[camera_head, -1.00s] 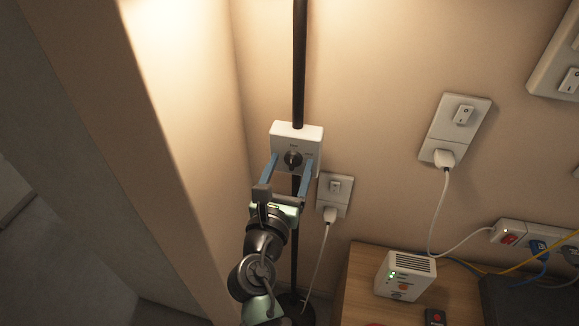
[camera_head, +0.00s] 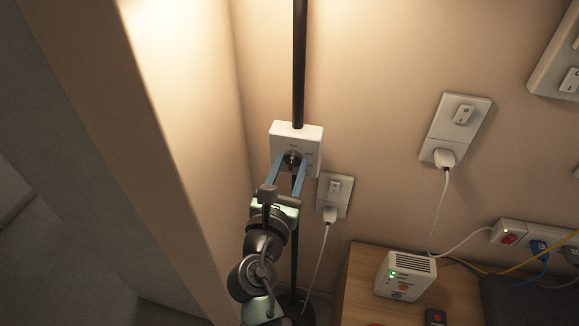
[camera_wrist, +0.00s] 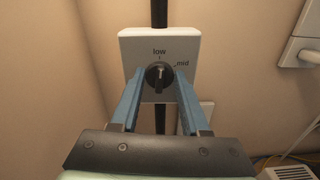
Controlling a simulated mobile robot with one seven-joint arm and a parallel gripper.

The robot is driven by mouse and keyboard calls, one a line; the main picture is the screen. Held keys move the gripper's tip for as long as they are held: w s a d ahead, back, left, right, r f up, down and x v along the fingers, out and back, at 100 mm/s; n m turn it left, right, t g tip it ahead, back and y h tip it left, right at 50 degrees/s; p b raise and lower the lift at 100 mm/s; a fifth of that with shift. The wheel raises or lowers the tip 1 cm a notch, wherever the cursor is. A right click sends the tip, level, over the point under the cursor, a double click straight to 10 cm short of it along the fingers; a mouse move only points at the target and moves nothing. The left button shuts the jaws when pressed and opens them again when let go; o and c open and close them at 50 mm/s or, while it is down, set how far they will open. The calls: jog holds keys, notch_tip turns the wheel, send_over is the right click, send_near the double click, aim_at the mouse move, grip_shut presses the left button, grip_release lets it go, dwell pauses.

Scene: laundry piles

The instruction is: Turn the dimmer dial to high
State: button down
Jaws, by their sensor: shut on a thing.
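The dimmer dial (camera_head: 292,157) is a small dark round knob on a white box (camera_head: 311,134) fixed to a black pole. In the wrist view the dial (camera_wrist: 158,76) sits below the word "low", with "mid" to its upper right. Its light pointer mark looks roughly upward, toward "low". My gripper (camera_head: 291,163) has its two blue fingers on either side of the dial, shut on it. In the wrist view the fingertips (camera_wrist: 159,73) flank the dial. Any "high" label is not visible, perhaps behind the right finger.
The black pole (camera_head: 299,60) runs up the wall. A socket with a white plug (camera_head: 330,214) is just right of the box. A wooden surface (camera_head: 356,287) at the lower right holds a white device (camera_head: 407,274). A wall edge stands close on the left.

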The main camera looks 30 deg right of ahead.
jog(key=m+b, duration=0.1)
jog(key=m, duration=0.5)
jog(key=shift+s+f, duration=0.1)
jog(key=shift+f, duration=0.05)
jog(key=m+b, duration=0.3)
jog(key=m, duration=0.2)
jog(key=shift+f+m, duration=0.15)
jog(key=shift+m, duration=0.15)
jog(key=m+b, duration=0.3)
jog(key=m, duration=0.2)
jog(key=shift+f, duration=0.15)
jog(key=m+b, duration=0.3)
jog(key=m, duration=0.3)
jog(key=shift+b, duration=0.3)
jog(key=shift+c, duration=2.1)
grip_release()
jog(key=shift+s, duration=0.1)
